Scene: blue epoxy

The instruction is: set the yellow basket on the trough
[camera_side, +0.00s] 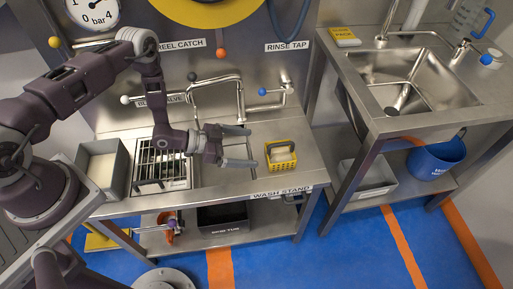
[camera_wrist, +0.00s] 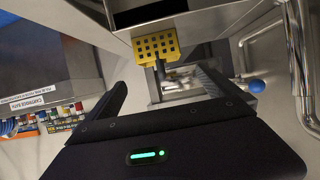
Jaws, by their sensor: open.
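The yellow basket (camera_side: 269,160), with square holes in its walls, stands on the right part of the steel wash stand with a pale block in it. In the wrist view the basket (camera_wrist: 157,45) shows ahead, beyond my fingers. My gripper (camera_side: 250,147) is open and empty, just left of the basket, its fingers pointing towards it; its fingers also show in the wrist view (camera_wrist: 163,82). They look apart from the basket. A steel recess with a dark grille (camera_side: 160,162), which looks like the trough, is left of my gripper; my arm partly covers it.
A grey bin (camera_side: 122,172) stands at the stand's left end. Bent steel pipes with a blue knob (camera_side: 262,91) rise behind the basket. A sink (camera_side: 430,75) is on a separate bench at right. Bare steel lies in front of my gripper.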

